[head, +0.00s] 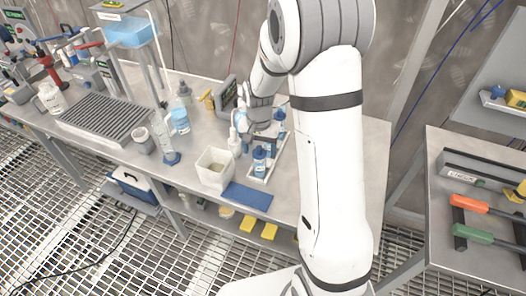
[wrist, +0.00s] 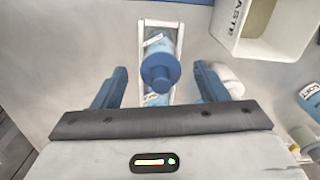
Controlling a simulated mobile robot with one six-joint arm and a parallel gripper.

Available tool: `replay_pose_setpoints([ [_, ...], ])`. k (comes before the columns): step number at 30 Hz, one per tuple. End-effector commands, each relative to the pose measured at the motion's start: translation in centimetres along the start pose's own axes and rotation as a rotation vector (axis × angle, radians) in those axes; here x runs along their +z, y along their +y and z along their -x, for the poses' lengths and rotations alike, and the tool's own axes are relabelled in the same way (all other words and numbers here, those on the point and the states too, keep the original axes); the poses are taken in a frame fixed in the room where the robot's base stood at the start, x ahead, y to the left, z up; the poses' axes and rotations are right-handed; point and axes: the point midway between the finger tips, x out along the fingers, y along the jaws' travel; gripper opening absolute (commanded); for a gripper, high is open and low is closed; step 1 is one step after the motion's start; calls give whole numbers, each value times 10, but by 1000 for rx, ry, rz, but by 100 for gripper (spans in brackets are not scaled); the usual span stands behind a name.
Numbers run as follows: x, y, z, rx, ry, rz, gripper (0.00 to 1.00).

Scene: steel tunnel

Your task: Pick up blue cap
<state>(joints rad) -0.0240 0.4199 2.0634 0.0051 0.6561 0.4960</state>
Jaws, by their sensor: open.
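In the wrist view, a blue cap (wrist: 160,70) with a round knob sits on a labelled bottle (wrist: 157,40) in a white tray (wrist: 172,22). My gripper (wrist: 160,80) is open, with one blue finger on each side of the cap and a visible gap to both. I cannot tell how far the cap is below the fingertips. In the head view, my gripper (head: 262,140) is over the tray (head: 268,176), close to a blue-capped bottle (head: 259,158). Another blue-capped bottle (head: 280,120) stands farther back. My wrist partly hides the tray.
A white waste bin (head: 214,170) stands left of the tray and also shows in the wrist view (wrist: 232,38). A blue mat (head: 247,196) lies at the bench's front edge. A measuring cylinder (head: 162,135) and a blue-labelled bottle (head: 181,121) stand farther left.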

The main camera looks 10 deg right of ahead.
Motion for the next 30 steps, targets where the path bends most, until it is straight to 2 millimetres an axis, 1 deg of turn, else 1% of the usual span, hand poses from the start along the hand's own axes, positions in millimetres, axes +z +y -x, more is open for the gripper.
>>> replay_pose_setpoints([
  [3, 0, 0, 0, 0, 0, 1, 67],
  [18, 0, -1, 0, 0, 0, 2, 26],
  [21, 0, -1, 0, 0, 0, 2, 19],
  [27, 0, -1, 1, 0, 0, 2, 19],
  [30, 0, -1, 7, -1, 1, 2, 19],
])
